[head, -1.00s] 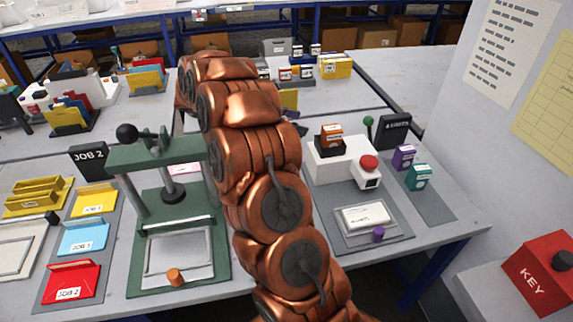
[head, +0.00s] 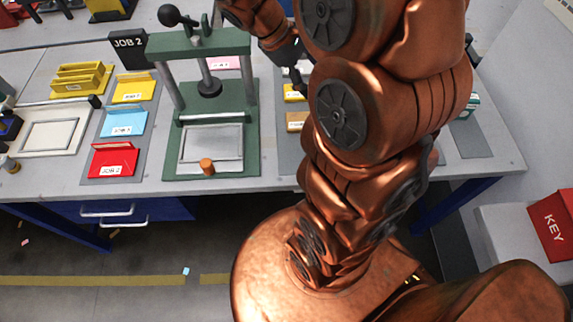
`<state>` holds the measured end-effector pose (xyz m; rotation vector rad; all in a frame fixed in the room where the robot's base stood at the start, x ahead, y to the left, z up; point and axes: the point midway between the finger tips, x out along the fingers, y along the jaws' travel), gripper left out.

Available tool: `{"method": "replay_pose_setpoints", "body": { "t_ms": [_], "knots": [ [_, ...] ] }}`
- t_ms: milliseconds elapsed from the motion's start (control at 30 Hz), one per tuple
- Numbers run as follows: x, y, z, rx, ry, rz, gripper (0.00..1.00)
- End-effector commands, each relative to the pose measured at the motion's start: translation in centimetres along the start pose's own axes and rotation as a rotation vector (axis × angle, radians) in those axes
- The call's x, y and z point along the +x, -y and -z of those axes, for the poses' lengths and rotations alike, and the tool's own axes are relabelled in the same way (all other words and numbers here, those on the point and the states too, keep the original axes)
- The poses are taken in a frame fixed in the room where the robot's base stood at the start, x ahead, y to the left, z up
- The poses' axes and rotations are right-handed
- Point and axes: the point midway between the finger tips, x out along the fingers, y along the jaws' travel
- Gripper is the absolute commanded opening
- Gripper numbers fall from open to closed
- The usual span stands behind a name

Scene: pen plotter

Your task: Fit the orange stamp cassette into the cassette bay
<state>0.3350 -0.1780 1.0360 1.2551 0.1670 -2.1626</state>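My arm covers the right half of the bench in the head view. The orange stamp cassette and the white machine seen there earlier are hidden behind it, so I cannot see the bay. The dark end of my gripper (head: 297,72) shows at the top centre, pointing down, right of the green press; its fingers are too small and too covered to read. A teal cassette (head: 470,104) shows partly at the right edge of my arm.
The green press (head: 250,130) stands left of my arm. Red (head: 113,160), blue (head: 122,122) and yellow (head: 133,88) job trays lie to its left. A yellow card (head: 294,93) and a tan card (head: 296,121) show partly beside my arm. A red KEY box (head: 555,226) is at right.

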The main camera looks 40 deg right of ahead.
Motion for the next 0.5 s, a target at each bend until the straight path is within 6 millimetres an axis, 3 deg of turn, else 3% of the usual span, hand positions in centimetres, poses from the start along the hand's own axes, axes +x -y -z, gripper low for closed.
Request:
{"method": "replay_pose_setpoints", "body": {
  "t_ms": [500],
  "knots": [
    [-1.9, 16.1, -2.4, 0.332, -0.255, 0.244, 0.74]
  ]
}}
